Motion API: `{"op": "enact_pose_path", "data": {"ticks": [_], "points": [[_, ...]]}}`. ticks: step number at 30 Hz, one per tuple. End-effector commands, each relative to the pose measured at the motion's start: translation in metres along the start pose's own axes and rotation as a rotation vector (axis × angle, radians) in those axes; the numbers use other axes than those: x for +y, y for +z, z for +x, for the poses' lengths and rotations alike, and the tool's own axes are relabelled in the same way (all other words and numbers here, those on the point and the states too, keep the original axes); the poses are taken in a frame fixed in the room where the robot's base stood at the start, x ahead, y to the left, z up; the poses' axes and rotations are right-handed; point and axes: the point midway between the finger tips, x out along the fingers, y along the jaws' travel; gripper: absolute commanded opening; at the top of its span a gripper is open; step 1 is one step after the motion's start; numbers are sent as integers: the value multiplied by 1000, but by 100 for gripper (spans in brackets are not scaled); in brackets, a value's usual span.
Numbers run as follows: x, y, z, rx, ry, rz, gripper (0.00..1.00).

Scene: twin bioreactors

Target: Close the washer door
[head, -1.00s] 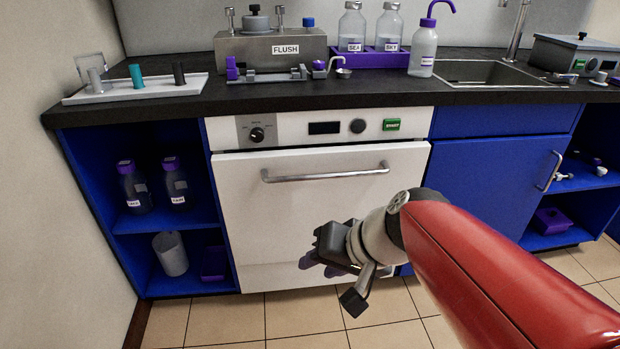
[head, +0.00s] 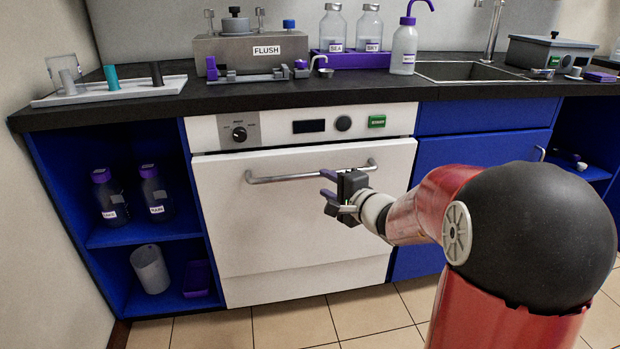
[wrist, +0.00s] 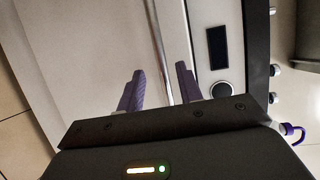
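The washer door (head: 270,225) is a white front panel below the control strip, in the middle of the head view. It stands upright and looks shut or nearly shut, with a thin dark line along its top edge. Its metal bar handle (head: 285,179) runs across the upper part and shows in the wrist view (wrist: 158,45). My gripper (head: 328,184) is in front of the door near the right end of the handle. Its two purple fingers are apart, with the bar appearing between them in the wrist view (wrist: 160,85). I cannot tell whether they touch it.
The control strip has a dial (head: 239,133) and a green button (head: 377,121). A dark counter (head: 250,97) overhangs above. An open blue shelf (head: 130,235) with bottles stands left, and a blue cupboard (head: 470,145) right. The tiled floor (head: 290,322) in front is clear.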

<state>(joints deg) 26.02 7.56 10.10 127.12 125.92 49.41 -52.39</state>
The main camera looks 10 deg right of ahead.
Motion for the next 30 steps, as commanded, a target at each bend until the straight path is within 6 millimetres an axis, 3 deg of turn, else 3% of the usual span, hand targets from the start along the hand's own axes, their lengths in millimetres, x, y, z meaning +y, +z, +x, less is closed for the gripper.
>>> {"op": "enact_pose_path", "data": {"ticks": [12, 24, 30], "points": [[-1, 2, 62, -4, 1, 0, 36], [-1, 2, 71, -3, 1, -1, 36], [-1, 2, 70, -3, 1, -1, 10]]}}
